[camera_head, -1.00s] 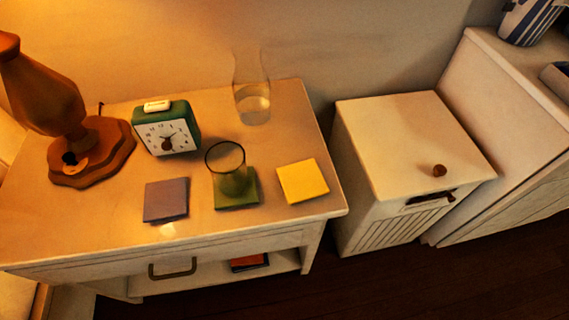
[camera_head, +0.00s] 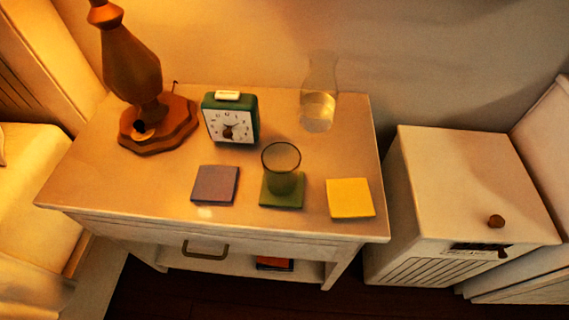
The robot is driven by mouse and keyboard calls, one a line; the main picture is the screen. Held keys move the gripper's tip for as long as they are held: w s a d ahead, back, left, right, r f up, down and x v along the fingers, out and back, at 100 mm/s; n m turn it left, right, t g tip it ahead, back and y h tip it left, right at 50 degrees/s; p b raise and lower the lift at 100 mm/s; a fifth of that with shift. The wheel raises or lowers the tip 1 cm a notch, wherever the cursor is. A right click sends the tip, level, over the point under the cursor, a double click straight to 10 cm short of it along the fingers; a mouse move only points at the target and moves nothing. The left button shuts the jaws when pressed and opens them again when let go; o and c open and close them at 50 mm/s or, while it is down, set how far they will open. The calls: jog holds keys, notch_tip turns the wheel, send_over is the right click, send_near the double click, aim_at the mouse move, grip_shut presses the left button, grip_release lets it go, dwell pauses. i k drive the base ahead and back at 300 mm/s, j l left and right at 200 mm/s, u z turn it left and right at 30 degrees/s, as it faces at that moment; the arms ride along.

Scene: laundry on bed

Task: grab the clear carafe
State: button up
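The clear carafe (camera_head: 318,108) stands upright at the back right of the nightstand, close to the wall. It is see-through, with a narrowed neck and some liquid in its lower part. A dark-rimmed drinking glass (camera_head: 281,170) stands in front of it, a little to the left, on a green coaster (camera_head: 283,198). The carafe is apart from the glass and the clock. My gripper is not in view.
On the nightstand (camera_head: 120,185) are a wooden lamp (camera_head: 135,75), a green clock (camera_head: 230,118), a purple coaster (camera_head: 215,185) and a yellow one (camera_head: 349,198). A white cabinet (camera_head: 465,180) stands to the right, and a bed (camera_head: 35,190) to the left.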

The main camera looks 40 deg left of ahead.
aim_at(319, 91)
jog(key=i+l+u, duration=0.3)
jog(key=i+l, duration=0.2)
jog(key=i+l+u, duration=0.3)
jog(key=i+l, duration=0.3)
